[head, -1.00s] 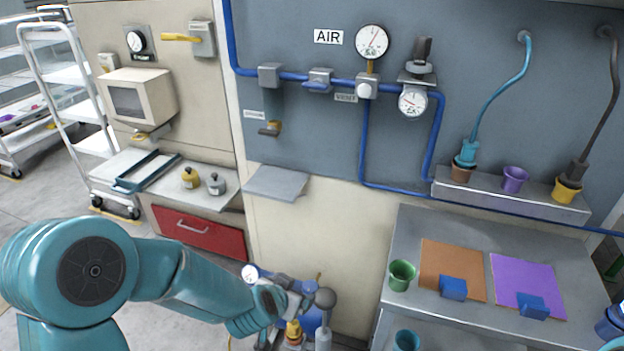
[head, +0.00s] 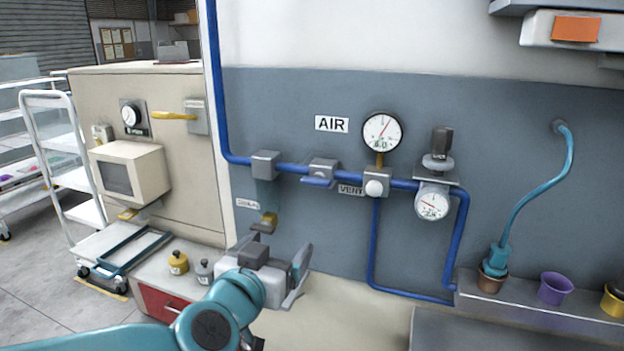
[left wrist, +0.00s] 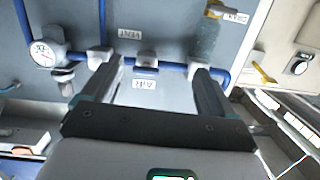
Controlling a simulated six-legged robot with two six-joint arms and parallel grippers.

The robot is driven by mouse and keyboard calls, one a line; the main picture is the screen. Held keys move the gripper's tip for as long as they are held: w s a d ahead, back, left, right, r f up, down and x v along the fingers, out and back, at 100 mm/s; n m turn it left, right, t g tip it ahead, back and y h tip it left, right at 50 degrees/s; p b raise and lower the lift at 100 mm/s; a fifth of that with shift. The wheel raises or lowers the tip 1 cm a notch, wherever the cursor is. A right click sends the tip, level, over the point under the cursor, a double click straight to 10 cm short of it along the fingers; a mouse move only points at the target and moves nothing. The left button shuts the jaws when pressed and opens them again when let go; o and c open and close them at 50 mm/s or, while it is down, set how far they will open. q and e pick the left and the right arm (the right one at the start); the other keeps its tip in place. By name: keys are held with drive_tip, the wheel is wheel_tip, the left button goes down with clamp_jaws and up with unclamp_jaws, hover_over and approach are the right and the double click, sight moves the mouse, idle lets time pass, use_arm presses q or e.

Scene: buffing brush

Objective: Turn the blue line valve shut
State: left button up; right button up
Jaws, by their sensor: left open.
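The blue line valve (head: 322,168) is a grey block on the blue pipe (head: 215,110), with a short blue handle (head: 318,181) lying roughly along the pipe. My left gripper (head: 270,255) is open and empty, below and left of the valve in the head view, pointing towards the wall. In the left wrist view the valve (left wrist: 146,62) shows upside down between the open fingers, with a gap still ahead of them. No contact shows. My right gripper is out of view.
A yellow-brown lever (head: 267,222) hangs below the pipe, close to the gripper. A shelf (head: 530,308) with cups is at lower right.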

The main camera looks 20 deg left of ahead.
use_arm(q)
wheel_tip(320, 180, up, 6)
drive_tip(key=s+t, duration=0.2)
drive_tip(key=s, duration=0.1)
approach(314, 182)
drive_tip(key=shift+h, duration=0.4)
drive_tip(key=w, duration=0.9)
drive_tip(key=shift+w+r, duration=0.15)
drive_tip(key=shift+w, duration=0.15)
drive_tip(key=shift+s, duration=0.1)
drive_tip(key=c, duration=1.1)
